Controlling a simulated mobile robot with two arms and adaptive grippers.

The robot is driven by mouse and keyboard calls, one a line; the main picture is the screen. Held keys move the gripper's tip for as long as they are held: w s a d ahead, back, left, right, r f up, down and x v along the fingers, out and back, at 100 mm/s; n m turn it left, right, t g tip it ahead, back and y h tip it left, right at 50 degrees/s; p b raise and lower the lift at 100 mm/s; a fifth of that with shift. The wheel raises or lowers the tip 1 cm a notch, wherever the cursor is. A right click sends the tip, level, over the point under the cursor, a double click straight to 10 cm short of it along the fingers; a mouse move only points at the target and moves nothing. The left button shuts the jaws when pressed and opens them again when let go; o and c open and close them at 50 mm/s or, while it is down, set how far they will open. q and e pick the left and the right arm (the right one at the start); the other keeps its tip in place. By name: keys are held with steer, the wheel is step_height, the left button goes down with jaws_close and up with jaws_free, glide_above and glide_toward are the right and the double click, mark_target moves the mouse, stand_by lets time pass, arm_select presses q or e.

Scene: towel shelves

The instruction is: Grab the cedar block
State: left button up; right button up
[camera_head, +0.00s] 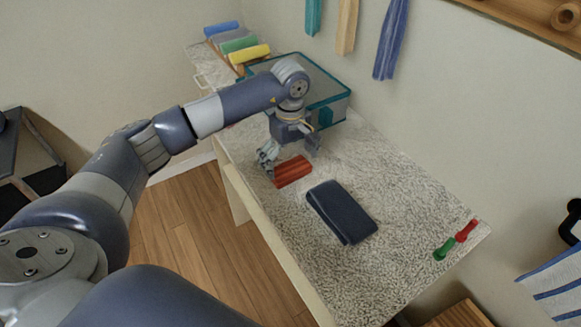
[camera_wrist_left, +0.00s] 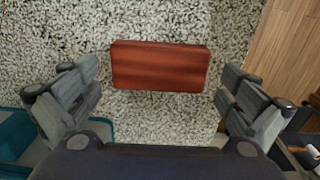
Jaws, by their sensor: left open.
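The cedar block (camera_head: 293,171) is a reddish-brown bar lying flat on the speckled counter (camera_head: 400,215), near its front edge. My left gripper (camera_head: 289,160) is open just above and behind the block in the head view. In the left wrist view the block (camera_wrist_left: 160,66) lies crosswise between the two spread fingers (camera_wrist_left: 158,98), a little beyond them, with clear space on both sides. Nothing is held. My right gripper is not in view.
A dark blue folded towel (camera_head: 342,211) lies to the right of the block. A teal-edged clear box (camera_head: 335,97) stands behind the gripper. Rolled towels (camera_head: 238,44) sit at the far end.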

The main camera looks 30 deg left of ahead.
arm_select(q)
steer(key=shift+f, duration=1.05)
steer(key=c, duration=0.8)
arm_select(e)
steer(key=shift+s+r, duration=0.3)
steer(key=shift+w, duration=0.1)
